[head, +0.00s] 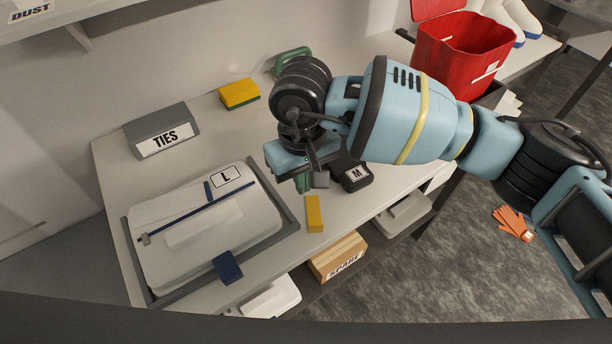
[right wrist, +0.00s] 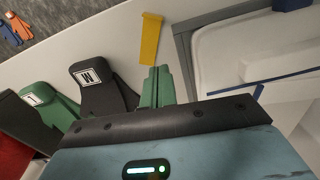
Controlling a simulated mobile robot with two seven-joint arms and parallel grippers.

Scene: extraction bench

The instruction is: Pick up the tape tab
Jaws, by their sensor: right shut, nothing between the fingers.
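The tape tab looks to be the flat yellow strip (head: 314,213) on the bench, between the grey tray and the bench's front edge. It also shows in the right wrist view (right wrist: 151,38), just beyond my fingertips. My right gripper (head: 303,184) points down near the strip's far end, and its green fingers (right wrist: 159,80) are together and empty. The fingers look apart from the strip; their height over the bench is hard to judge. In the head view my gripper body hides part of the bench behind it. My left gripper is not in view.
A red bin (head: 462,60) is at right.

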